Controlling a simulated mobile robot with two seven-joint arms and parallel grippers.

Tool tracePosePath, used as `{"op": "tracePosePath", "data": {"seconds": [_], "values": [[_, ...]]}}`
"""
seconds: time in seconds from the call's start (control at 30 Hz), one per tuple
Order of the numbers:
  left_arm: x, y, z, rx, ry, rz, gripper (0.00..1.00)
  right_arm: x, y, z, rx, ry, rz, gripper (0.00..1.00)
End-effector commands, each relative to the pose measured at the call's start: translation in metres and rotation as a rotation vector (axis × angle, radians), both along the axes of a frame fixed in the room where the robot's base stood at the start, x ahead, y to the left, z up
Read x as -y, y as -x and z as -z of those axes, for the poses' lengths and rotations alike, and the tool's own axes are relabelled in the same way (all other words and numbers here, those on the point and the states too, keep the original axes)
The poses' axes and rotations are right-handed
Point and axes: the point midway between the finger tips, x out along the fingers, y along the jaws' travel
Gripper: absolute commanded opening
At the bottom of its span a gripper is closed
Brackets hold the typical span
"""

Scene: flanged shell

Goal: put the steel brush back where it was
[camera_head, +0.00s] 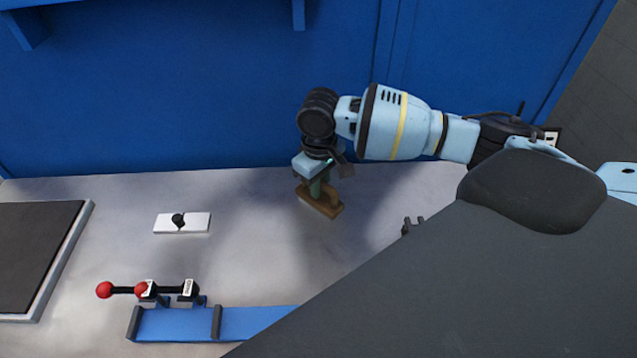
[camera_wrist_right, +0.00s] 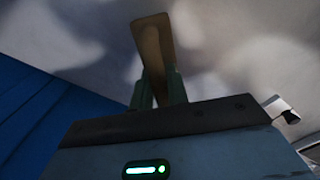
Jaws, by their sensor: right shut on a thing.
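The steel brush (camera_head: 319,203) has a brown wooden body and is at the back of the grey bench, near the blue wall. My right gripper (camera_head: 316,187) points down from above and is shut on the brush. In the right wrist view, the brush (camera_wrist_right: 152,50) shows as a long brown bar between the two greenish fingers (camera_wrist_right: 158,90). Its bristles are hard to make out. I cannot tell whether its underside touches the bench. My left gripper is not in view.
A white plate with a black knob (camera_head: 182,222) lies left of the brush. Red-balled levers (camera_head: 121,290) stand by a blue rail (camera_head: 175,323) at the front. A dark panel (camera_head: 28,250) is at far left. The bench (camera_head: 252,245) between is clear. A small dark fixture (camera_head: 412,226) is right.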

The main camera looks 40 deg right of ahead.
Motion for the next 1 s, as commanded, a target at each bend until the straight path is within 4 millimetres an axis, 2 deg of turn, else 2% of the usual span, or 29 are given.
{"op": "tracePosePath", "data": {"seconds": [0.37, 0.4, 0.57, 0.87, 1.0], "values": [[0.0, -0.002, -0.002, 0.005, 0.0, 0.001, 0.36, 0.0, -0.001, 0.002, 0.004, -0.001, 0.0, 0.0], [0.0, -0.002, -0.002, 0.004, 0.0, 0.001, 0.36, 0.0, -0.001, 0.003, 0.003, -0.001, 0.0, 0.19], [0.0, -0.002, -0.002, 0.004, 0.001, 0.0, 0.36, 0.0, 0.0, 0.003, 0.003, -0.001, 0.0, 0.38], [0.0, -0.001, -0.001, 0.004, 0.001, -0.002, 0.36, 0.0, 0.0, 0.002, 0.003, -0.001, 0.0, 0.38], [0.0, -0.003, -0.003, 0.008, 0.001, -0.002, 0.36, 0.0, -0.001, -0.011, 0.005, -0.001, 0.0, 0.38]]}}
